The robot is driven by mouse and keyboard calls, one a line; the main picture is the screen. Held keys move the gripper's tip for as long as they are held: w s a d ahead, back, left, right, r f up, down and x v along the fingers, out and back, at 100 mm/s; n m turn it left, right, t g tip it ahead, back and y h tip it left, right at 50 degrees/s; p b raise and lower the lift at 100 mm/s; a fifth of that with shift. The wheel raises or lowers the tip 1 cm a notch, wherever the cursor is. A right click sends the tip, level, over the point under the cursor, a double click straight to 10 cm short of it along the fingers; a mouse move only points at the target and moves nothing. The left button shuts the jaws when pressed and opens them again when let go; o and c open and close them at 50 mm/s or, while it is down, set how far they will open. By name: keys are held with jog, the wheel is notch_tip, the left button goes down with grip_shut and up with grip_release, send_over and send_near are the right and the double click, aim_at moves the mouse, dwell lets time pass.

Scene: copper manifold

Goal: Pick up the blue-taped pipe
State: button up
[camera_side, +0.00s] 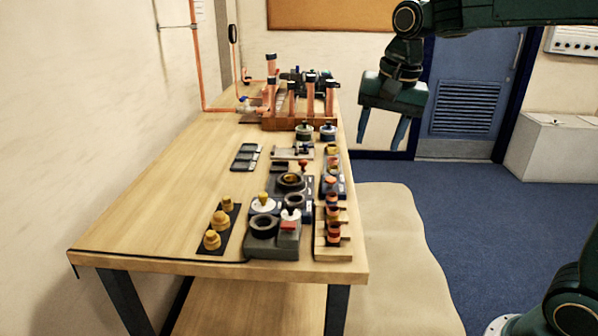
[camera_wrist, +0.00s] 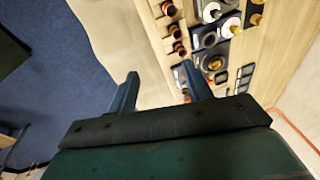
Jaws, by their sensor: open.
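Several copper pipes (camera_side: 310,97) stand upright in a copper-coloured rack (camera_side: 285,124) toward the far end of the bench in the side view. Some have dark bands at the top. I cannot tell which one carries blue tape; the pipes are small and overlap. No upright pipes can be made out in the wrist view. My gripper (camera_side: 382,132) is open and empty, fingers pointing down, to the right of the rack and apart from it. In the wrist view, my gripper (camera_wrist: 160,72) shows its two fingers spread, with nothing between them but the bench edge and pale mat.
The wooden bench (camera_side: 170,195) carries brass fittings (camera_side: 213,240) on a dark strip, grey fixtures (camera_side: 262,245) and a stepped wooden holder (camera_side: 330,252) along its right edge. A dark tray (camera_side: 246,157) lies mid-bench. The bench's left side is clear. A beige mat (camera_side: 390,240) lies beside it.

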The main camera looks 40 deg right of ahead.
aim_at(332, 195)
jog(key=w+d+f+m+g, duration=0.2)
jog(key=w+f+m, duration=0.5)
jog(key=w, duration=0.6)
jog(key=shift+f, duration=0.4)
jog(key=shift+d+f, duration=0.1)
jog(key=shift+f, duration=0.05)
jog(key=shift+f, duration=4.15)
jog(key=shift+d+f, duration=0.1)
jog(key=shift+f, duration=2.5)
